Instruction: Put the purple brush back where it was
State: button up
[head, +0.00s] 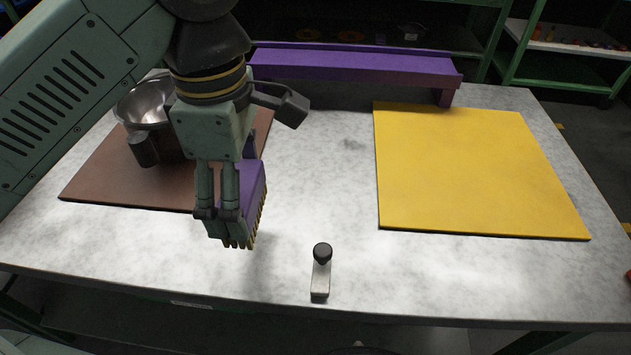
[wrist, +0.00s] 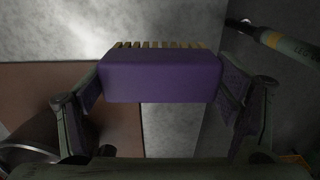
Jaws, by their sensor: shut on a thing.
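The purple brush (wrist: 160,76) is a block with a row of pale bristles along one edge in the wrist view. My gripper (head: 238,240) is shut on it, with a finger on each side. In the head view the brush (head: 253,188) is partly hidden behind my fingers, its bristle edge facing right and down. It appears held above the grey table, close to the front right corner of the brown mat. I cannot tell the exact height.
A metal pot (head: 147,103) stands on the brown mat (head: 100,185) at left. A yellow mat (head: 480,170) lies at right. A purple raised rack (head: 355,65) stands at the back. A small black-topped post (head: 321,272) is near the front edge. The table's middle (head: 320,175) is clear.

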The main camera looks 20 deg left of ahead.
jog(key=w+d+p, duration=0.1)
jog(key=w, duration=0.3)
jog(key=w+d+f+p, duration=0.1)
jog(key=w, duration=0.4)
jog(key=w+d+p, duration=0.1)
jog(key=w, duration=0.4)
jog(key=shift+w+d+f, duration=0.15)
jog(key=shift+d+f, duration=0.15)
jog(key=shift+d, duration=0.1)
jog(key=f, duration=0.1)
jog(key=f+p, duration=0.1)
jog(key=f, duration=0.1)
jog(key=shift+w, duration=0.3)
jog(key=shift+f, duration=0.35)
jog(key=shift+f, duration=0.15)
jog(key=o, duration=1.3)
jog(key=shift+d, duration=0.1)
notch_tip(320, 180, up, 12)
jog(key=p, duration=0.8)
jog(key=shift+r, duration=0.2)
